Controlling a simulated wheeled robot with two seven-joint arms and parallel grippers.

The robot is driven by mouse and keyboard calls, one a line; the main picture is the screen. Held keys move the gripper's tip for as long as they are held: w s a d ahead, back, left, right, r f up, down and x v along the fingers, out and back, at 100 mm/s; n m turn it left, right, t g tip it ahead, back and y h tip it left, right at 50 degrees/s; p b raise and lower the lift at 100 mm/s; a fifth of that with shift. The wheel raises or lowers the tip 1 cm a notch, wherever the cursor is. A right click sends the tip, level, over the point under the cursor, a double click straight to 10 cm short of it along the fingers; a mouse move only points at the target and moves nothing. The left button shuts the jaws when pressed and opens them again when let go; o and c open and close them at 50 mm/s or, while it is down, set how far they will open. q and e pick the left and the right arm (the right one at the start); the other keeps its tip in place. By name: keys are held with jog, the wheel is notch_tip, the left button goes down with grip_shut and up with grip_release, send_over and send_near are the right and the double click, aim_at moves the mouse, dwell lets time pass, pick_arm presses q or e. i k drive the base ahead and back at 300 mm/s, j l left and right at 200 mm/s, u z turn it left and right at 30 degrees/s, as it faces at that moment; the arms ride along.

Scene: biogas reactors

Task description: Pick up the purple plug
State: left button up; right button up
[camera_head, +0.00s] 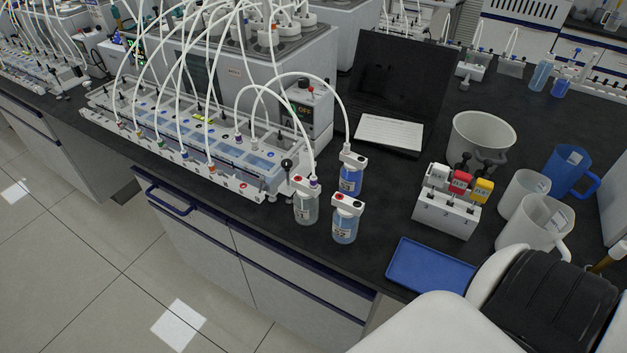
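A small purple plug (315,182) sits at the end of a white tube, on the cap of the clear bottle (306,208) labelled 1. The bottle stands near the front edge of the black bench, and the plug's tube arches back toward the reactor rack (200,140). Another white tube ends on the white cap of a blue-liquid bottle (351,178) behind it. A third bottle (345,222), labelled 02, stands to the right with no tube seen. White and black parts of my arm fill the lower right corner. Neither gripper's fingers are in view.
A blue tray (431,267) lies at the bench's front edge. A white holder (447,213) with red and yellow pieces, a grey bucket (482,132), beakers (536,222) and a blue jug (570,170) stand right. A black laptop (400,85) stands behind the bottles.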

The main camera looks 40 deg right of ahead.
aim_at(312, 178)
jog(key=z, duration=0.95)
